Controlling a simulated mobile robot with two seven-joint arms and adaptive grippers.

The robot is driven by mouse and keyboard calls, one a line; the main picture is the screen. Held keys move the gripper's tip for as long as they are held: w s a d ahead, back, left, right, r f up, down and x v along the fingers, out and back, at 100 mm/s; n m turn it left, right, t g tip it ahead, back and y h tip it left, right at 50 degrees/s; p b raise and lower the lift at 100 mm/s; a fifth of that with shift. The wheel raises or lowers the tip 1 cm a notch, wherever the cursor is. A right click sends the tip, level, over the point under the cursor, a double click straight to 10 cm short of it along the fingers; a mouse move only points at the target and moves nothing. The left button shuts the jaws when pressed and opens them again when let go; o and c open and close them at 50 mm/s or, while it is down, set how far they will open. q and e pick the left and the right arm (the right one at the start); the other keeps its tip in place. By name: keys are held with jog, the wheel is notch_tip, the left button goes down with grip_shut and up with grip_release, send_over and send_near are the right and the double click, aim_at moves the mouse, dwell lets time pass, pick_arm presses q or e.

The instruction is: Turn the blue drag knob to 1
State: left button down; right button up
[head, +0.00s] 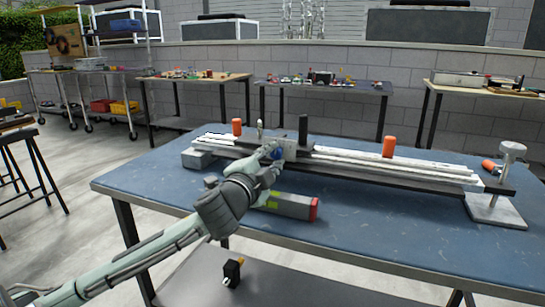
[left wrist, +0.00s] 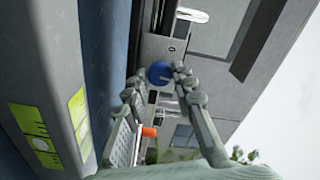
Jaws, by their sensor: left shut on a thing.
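The blue drag knob (head: 277,153) sits on the front of the carriage (head: 291,149) of a long white rail slider (head: 400,167) on the blue-topped table. In the left wrist view the knob (left wrist: 159,73) is a round blue disc on a grey block. My left gripper (head: 269,157) reaches it from the front left, partly covering it in the head view. In the left wrist view the gripper (left wrist: 156,79) is shut on the knob, with a finger at either side. I cannot read any number or mark by the knob. My right gripper is not in view.
A grey box (head: 290,206) with a red end lies on the table just in front of the rail, close to my left gripper. A metal stand (head: 500,208) is at the table's right. Orange handles (head: 389,147) rise behind the rail. The front right tabletop (head: 400,230) is clear.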

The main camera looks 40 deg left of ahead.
pick_arm(q)
jog(key=shift+n, duration=0.9)
jog(key=shift+n+p, duration=0.9)
jog(key=shift+n, duration=0.8)
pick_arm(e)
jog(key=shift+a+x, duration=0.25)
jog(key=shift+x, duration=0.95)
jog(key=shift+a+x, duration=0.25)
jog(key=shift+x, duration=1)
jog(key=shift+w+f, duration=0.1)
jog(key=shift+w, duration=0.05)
pick_arm(q)
jog(key=c, duration=1.3)
grip_release()
jog(key=shift+o, duration=0.2)
jog(key=shift+s, duration=0.1)
jog(key=v, duration=0.7)
jog(key=shift+s, duration=0.15)
